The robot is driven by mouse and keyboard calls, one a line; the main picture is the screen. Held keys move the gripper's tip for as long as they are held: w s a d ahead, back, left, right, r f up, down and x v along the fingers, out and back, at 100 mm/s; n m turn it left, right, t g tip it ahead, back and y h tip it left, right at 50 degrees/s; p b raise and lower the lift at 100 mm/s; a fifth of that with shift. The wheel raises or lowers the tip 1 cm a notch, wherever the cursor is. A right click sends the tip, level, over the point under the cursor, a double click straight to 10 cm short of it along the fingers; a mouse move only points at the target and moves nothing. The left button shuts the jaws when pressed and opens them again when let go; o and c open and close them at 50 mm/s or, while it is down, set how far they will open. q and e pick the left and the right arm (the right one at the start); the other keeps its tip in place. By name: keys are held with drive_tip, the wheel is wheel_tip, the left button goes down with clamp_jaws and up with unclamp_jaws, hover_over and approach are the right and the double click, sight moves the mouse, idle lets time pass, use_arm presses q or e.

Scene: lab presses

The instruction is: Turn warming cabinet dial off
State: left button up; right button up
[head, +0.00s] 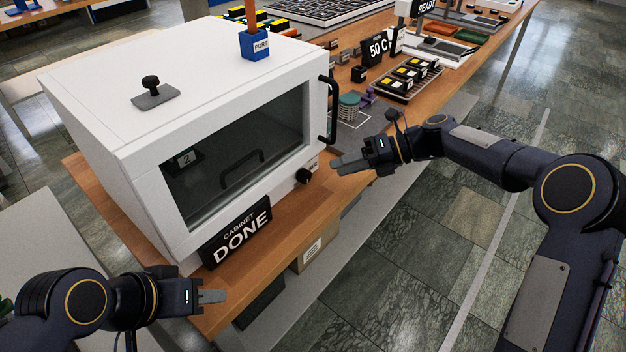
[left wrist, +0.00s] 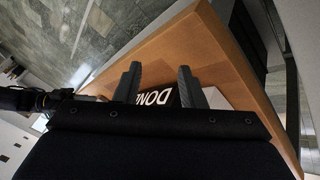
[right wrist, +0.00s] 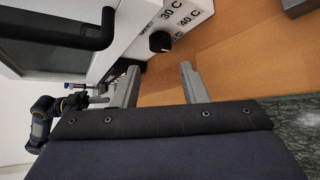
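The white warming cabinet (head: 120,100) stands on the wooden bench, its glass front facing me. Its black dial (head: 303,176) sits at the lower right of the front. In the right wrist view the dial (right wrist: 160,41) shows near labels reading 30 C and 40 C; its pointer setting is too small to read. My right gripper (head: 340,164) is open and empty, just right of the dial and apart from it; its fingers (right wrist: 160,85) show spread in the right wrist view. My left gripper (head: 215,297) is open and empty near the bench's front left corner; its spread fingers (left wrist: 158,85) show in the left wrist view.
A black sign reading CABINET DONE (head: 237,232) leans before the cabinet. The cabinet's black door handle (head: 331,110) is at its right edge. A green round stack (head: 348,107), a 50 C sign (head: 376,48) and a rack (head: 408,77) stand farther right on the bench.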

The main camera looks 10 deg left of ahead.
sight(308, 177)
use_arm(q)
drive_tip(key=shift+d, duration=0.1)
use_arm(e)
drive_tip(key=shift+w+a+f, duration=0.1)
drive_tip(key=shift+a+f, duration=0.2)
drive_tip(key=shift+a, duration=0.1)
use_arm(q)
drive_tip(key=shift+f, duration=0.25)
use_arm(e)
drive_tip(key=x, duration=0.7)
drive_tip(key=shift+a, duration=0.15)
